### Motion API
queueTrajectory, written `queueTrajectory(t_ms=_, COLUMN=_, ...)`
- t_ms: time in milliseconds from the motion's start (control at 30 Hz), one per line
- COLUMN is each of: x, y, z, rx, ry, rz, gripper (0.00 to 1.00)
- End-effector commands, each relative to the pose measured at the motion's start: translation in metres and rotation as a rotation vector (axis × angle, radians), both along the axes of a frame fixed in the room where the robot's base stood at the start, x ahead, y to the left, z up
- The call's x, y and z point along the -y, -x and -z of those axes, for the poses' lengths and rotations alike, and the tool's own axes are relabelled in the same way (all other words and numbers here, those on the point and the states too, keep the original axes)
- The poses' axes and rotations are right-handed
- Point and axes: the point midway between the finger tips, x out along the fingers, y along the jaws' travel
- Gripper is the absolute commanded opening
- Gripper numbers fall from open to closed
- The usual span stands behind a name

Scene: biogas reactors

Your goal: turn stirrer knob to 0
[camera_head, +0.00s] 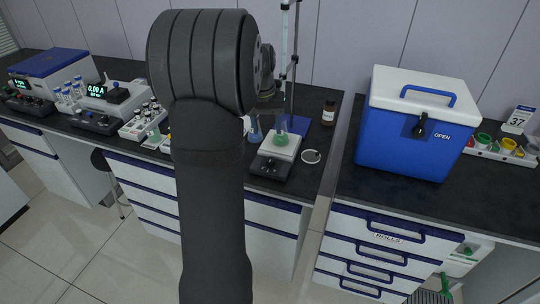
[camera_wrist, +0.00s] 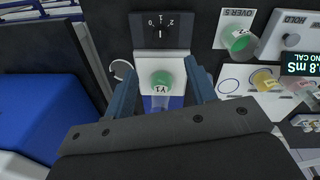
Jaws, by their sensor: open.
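The stirrer (camera_head: 272,167) stands on the dark bench in the head view, with a white top plate and a dark front. In the wrist view its dark front panel (camera_wrist: 145,42) carries the marks 0, 1 and 2. The dark stirrer knob (camera_wrist: 160,34) barely stands out there; a short white line on it appears to point at the 1.
A stand (camera_head: 293,65) rises behind the stirrer. A brown bottle (camera_head: 328,113) and a small round dish (camera_head: 311,157) are to its right. A blue cool box (camera_head: 400,140) stands farther right.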

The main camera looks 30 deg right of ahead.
Motion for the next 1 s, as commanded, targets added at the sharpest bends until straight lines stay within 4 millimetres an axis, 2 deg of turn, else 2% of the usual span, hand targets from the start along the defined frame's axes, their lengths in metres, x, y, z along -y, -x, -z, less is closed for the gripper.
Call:
queueTrajectory(t_ms=100, x=0.01, y=-0.002, z=0.006, rx=0.01, ry=-0.049, rz=0.191, gripper=0.51)
queueTrajectory(t_ms=200, x=0.014, y=-0.003, z=0.009, rx=0.012, ry=-0.074, rz=0.289, gripper=0.51)
queueTrajectory(t_ms=367, x=0.016, y=-0.004, z=0.014, rx=0.012, ry=-0.088, rz=0.347, gripper=0.51)
queueTrajectory(t_ms=467, x=0.016, y=-0.004, z=0.024, rx=0.012, ry=-0.088, rz=0.35, gripper=0.51)
queueTrajectory(t_ms=800, x=0.016, y=-0.004, z=0.09, rx=0.01, ry=-0.088, rz=0.347, gripper=0.51)
queueTrajectory(t_ms=1000, x=0.016, y=-0.004, z=0.119, rx=0.012, ry=-0.087, rz=0.346, gripper=0.51)
